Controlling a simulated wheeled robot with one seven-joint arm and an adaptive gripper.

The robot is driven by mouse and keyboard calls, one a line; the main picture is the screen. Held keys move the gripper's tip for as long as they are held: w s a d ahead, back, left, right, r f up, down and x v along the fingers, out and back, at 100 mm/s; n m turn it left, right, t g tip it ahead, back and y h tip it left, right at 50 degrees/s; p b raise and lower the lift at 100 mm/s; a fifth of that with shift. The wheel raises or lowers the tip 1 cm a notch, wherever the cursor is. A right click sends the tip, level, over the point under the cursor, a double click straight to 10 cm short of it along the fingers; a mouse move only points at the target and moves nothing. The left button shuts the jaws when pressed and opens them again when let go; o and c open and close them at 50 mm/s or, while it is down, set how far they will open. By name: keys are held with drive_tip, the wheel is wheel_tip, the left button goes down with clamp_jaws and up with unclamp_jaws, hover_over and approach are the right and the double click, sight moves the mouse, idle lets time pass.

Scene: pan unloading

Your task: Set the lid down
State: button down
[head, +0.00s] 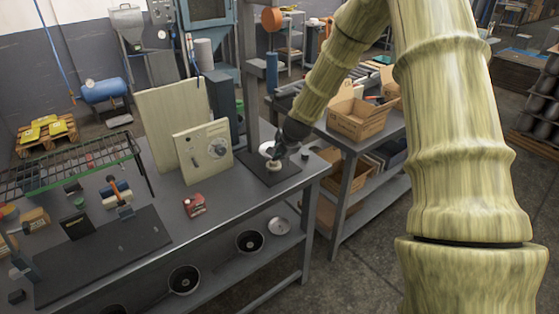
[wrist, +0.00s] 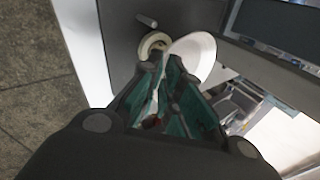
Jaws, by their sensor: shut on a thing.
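My gripper (head: 279,152) is above the dark mat at the right end of the grey workbench. It is shut, with its fingertips close together in the wrist view (wrist: 167,64). A pale round disc, which looks like the lid (wrist: 193,58), is tilted at the fingertips; in the head view the lid (head: 265,147) shows just left of the gripper. The exact grip point is hidden by the fingers. A small cream ring-shaped piece (head: 274,166) sits on the mat below; it also shows in the wrist view (wrist: 153,43). I cannot tell whether the lid touches it.
A pale panel with a dial (head: 205,150) stands left of the mat (head: 257,174). A red box (head: 194,205) lies on the bench. Two dark pans (head: 250,242) (head: 184,280) and a metal disc (head: 279,226) are on the lower shelf. A post rises behind the mat.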

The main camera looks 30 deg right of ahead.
drive_tip(key=shift+f+p, duration=0.3)
drive_tip(key=shift+f, duration=0.15)
drive_tip(key=shift+f+p, duration=0.45)
drive_tip(key=shift+f, duration=0.8)
drive_tip(key=c, duration=1.6)
unclamp_jaws()
drive_tip(key=shift+c, duration=0.2)
drive_tip(key=shift+r, duration=0.15)
